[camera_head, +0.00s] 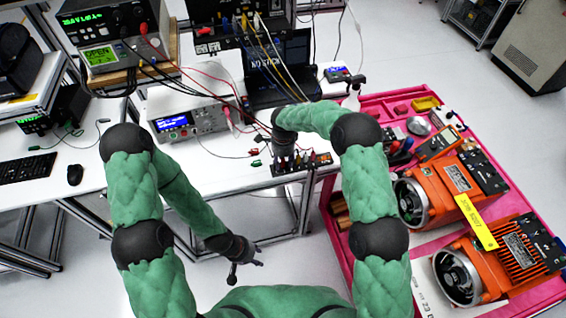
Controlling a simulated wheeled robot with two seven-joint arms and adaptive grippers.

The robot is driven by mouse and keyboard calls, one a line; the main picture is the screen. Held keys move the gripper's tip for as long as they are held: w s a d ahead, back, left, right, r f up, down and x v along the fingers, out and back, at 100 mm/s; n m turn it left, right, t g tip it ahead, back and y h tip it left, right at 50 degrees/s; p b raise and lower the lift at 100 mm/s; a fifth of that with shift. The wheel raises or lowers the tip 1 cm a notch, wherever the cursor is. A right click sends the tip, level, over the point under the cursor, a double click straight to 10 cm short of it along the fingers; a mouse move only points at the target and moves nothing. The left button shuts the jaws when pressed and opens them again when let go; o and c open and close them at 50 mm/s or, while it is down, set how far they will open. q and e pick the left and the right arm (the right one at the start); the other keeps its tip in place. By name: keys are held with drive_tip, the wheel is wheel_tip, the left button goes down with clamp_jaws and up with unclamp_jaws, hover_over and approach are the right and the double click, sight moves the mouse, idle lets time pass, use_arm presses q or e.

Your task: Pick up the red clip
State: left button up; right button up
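A small red clip (253,152) appears to lie on the white table, left of my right gripper, beside a small green clip. It is too small to make out clearly. My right gripper (285,160) points down over the table's front edge, at a small dark terminal block (318,160) with coloured parts. Its fingertips are dark and partly hidden, so I cannot tell whether it is open or holds anything. My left gripper (246,272) hangs low in front of the table, well away from the clips. Its fingers are spread and nothing shows between them.
A white bench instrument (188,118) with red and black cables stands behind the clips, and a laptop (282,72) stands beyond. A pink cart (345,255) with orange motors (440,190) is at the right. A keyboard (27,168) and mouse (75,175) lie at the left.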

drive_tip(key=shift+w, duration=0.1)
clamp_jaws()
idle(0.3)
